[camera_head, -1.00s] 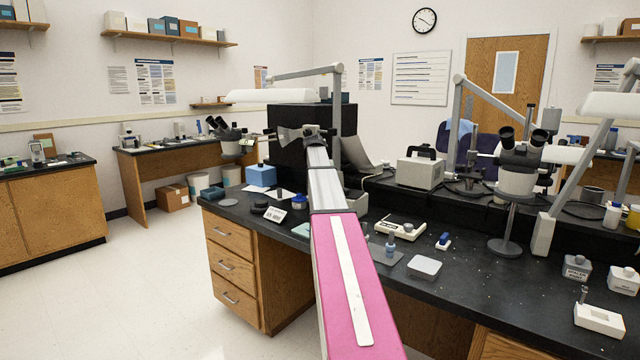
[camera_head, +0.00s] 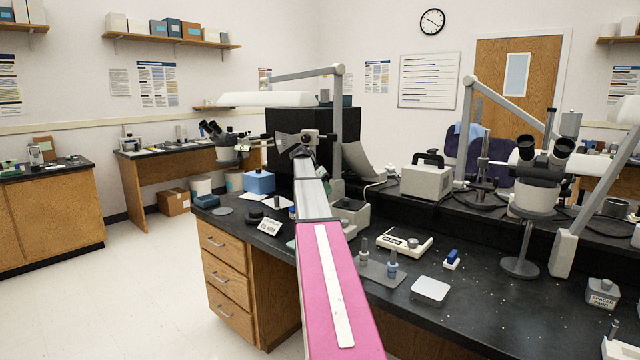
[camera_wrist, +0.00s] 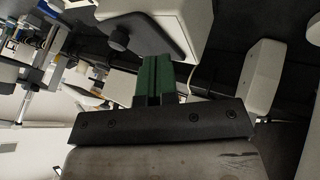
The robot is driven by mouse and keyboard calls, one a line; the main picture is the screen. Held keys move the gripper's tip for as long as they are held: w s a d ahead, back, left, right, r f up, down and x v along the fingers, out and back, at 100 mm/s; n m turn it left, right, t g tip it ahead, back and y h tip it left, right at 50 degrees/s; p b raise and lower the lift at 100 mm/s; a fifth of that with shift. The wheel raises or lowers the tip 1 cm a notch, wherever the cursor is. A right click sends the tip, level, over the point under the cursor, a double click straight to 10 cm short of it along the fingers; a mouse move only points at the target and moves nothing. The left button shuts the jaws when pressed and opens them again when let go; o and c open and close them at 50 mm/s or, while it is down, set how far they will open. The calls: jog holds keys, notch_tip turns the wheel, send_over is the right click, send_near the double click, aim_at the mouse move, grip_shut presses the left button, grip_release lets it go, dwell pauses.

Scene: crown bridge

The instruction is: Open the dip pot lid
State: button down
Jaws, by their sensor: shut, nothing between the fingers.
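My gripper shows in the wrist view as two green fingers (camera_wrist: 153,80) pressed together, holding nothing. I cannot tell for sure which item is the dip pot. A grey box with a dark round knob on top (camera_head: 350,217) stands just right of my arm and is partly hidden by it. In the wrist view a pale box (camera_wrist: 180,20) with a dark plate and round knob (camera_wrist: 118,38) is close beyond the fingers, with no clear contact; it may be the same thing.
A flat white device (camera_head: 404,244), metal posts on a plate (camera_head: 388,268) and a white box (camera_head: 430,291) lie on the bench right of my arm. A lamp post (camera_head: 337,130) rises close behind it. A microscope (camera_head: 537,180) stands further right. Floor is clear at left.

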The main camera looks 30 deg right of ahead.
aim_at(338, 205)
jog(key=x, duration=0.3)
jog(key=shift+s+d+f, duration=0.1)
jog(key=shift+s+f, duration=0.05)
jog(key=s, duration=0.2)
jog(key=shift+s+d, duration=0.25)
jog(key=shift+d, duration=0.1)
jog(key=shift+s+d, duration=0.2)
jog(key=shift+s, duration=0.3)
jog(key=shift+s, duration=0.1)
